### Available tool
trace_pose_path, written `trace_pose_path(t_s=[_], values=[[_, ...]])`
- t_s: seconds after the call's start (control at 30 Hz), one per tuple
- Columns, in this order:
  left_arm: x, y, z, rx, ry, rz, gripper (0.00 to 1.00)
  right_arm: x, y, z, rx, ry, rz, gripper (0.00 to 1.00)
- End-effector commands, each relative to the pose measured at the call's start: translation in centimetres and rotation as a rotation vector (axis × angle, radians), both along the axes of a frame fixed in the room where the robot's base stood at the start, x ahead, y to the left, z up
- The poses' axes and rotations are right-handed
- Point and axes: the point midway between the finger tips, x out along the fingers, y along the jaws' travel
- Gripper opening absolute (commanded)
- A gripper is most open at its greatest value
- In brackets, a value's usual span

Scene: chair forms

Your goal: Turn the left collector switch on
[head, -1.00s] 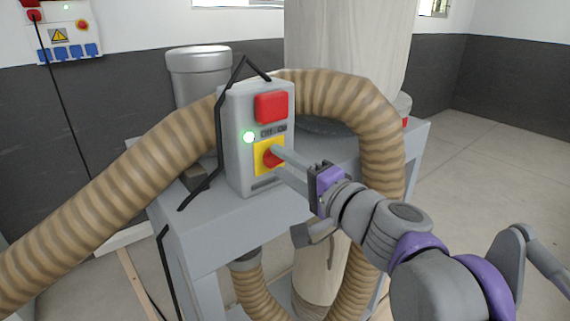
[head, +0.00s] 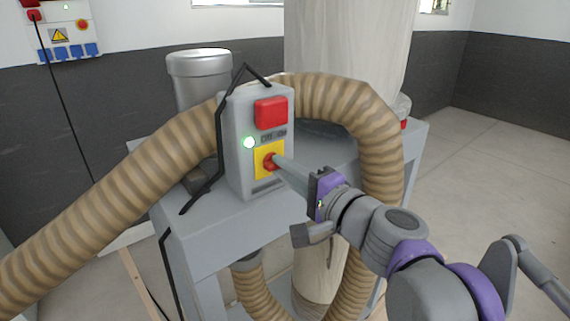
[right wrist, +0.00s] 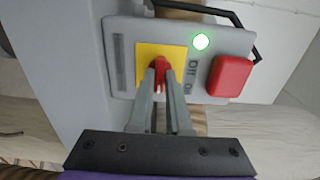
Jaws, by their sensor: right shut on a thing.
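The collector's grey switch box (head: 238,170) stands on the grey machine frame in the head view. On its front are a red button (head: 271,112), a lit green lamp (head: 249,142) and a red rotary switch (head: 270,162) on a yellow plate (head: 260,171). My right gripper (head: 277,161) reaches in from the right, its fingers shut on the red rotary switch. In the right wrist view the fingers (right wrist: 160,92) pinch the red knob (right wrist: 159,66) from both sides, partly hiding it. The lamp also glows green there (right wrist: 201,42). My left gripper is not in view.
A ribbed tan hose (head: 120,195) arches behind and around the box, with a pale filter bag (head: 345,40) behind. A metal cylinder (head: 198,80) stands at the back left. A wall panel with sockets (head: 65,32) hangs at the far left. Open floor lies right.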

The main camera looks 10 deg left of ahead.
Motion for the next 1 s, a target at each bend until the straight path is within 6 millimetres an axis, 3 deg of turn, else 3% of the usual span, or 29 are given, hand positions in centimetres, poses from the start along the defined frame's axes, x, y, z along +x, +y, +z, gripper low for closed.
trace_pose_path(t_s=[0.17,0.2,0.37,0.73,1.0], values=[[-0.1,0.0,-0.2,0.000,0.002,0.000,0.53,0.2,-0.1,0.0,0.004,0.004,-0.005,0.00],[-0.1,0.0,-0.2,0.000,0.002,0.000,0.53,0.2,-0.1,0.0,0.004,0.004,-0.005,0.18],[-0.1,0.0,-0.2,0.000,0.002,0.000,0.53,0.1,-0.1,0.0,0.004,0.003,-0.005,0.46],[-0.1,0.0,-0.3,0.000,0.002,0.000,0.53,-0.2,-0.6,0.0,0.003,0.003,-0.005,0.46],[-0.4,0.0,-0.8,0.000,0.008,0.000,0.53,-3.1,-4.4,-0.2,0.003,0.004,-0.009,0.46]])
